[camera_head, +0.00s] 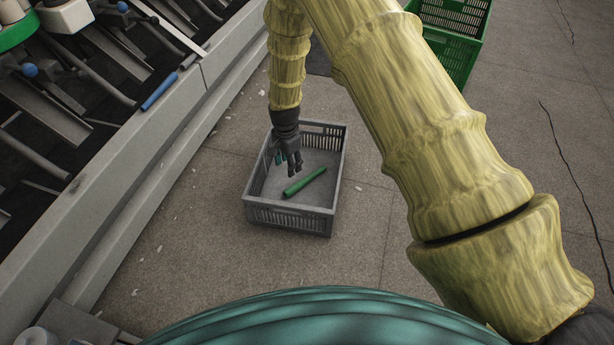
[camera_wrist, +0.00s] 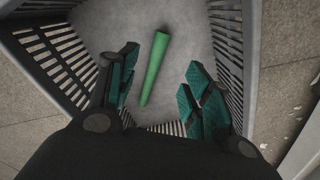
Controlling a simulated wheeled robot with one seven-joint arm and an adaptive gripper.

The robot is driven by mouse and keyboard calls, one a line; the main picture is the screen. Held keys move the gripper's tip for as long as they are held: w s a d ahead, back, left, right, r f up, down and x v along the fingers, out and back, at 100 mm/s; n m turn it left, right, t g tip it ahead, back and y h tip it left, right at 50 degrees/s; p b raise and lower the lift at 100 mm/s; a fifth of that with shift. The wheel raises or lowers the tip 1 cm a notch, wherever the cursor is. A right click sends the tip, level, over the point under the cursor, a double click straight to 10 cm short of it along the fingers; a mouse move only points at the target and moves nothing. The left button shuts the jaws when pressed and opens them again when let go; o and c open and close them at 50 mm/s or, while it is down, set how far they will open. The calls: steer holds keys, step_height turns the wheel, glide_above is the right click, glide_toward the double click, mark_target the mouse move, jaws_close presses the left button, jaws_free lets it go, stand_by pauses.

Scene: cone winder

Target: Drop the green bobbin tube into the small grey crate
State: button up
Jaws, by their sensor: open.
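The green bobbin tube (camera_head: 304,182) lies on the floor of the small grey crate (camera_head: 290,217), slanted across it. My gripper (camera_head: 291,172) is over the crate, pointing down, at or just below its rim level. In the wrist view the green tube (camera_wrist: 155,68) shows whole between and beyond the fingers of my gripper (camera_wrist: 158,98). The fingers are spread with teal pads and do not touch the tube. The slotted walls of the grey crate (camera_wrist: 231,45) surround the view.
A larger green crate (camera_head: 452,52) stands on the floor at the back right. The winder machine (camera_head: 150,140) runs along the left, with a blue tube (camera_head: 159,92) on its ledge. Bare floor lies right of the grey crate. White scraps lie on the floor.

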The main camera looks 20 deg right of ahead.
step_height(320, 180, up, 12)
stand_by(0.6)
stand_by(0.4)
